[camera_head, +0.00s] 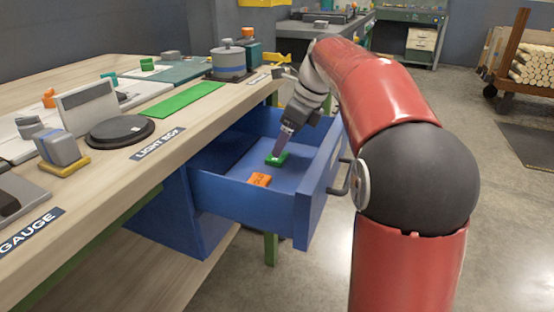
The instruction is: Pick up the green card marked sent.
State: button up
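The green card (278,159) lies on the floor of an open blue drawer (245,205), toward its far right part. Any word on the card is too small to read. My gripper (277,157) points down into the drawer with its tip at the green card. It seems to be touching or just above the card; I cannot tell which. The fingers look narrow from this side, and their gap is hidden. An orange card (259,180) with dark marks lies nearer in the same drawer.
The drawer's walls and front panel, with its dark handle (340,178), surround my gripper. The wooden bench (190,122) above holds a flat green strip (184,99), a black round plate (120,131) and a blue-grey pot (229,62). Open floor lies to the right.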

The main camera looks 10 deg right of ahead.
jog(key=b+x, duration=0.1)
jog(key=x, duration=0.3)
jog(key=shift+w+f, duration=0.25)
jog(key=shift+f, duration=0.1)
jog(key=shift+c, duration=0.4)
jog(key=c, duration=1)
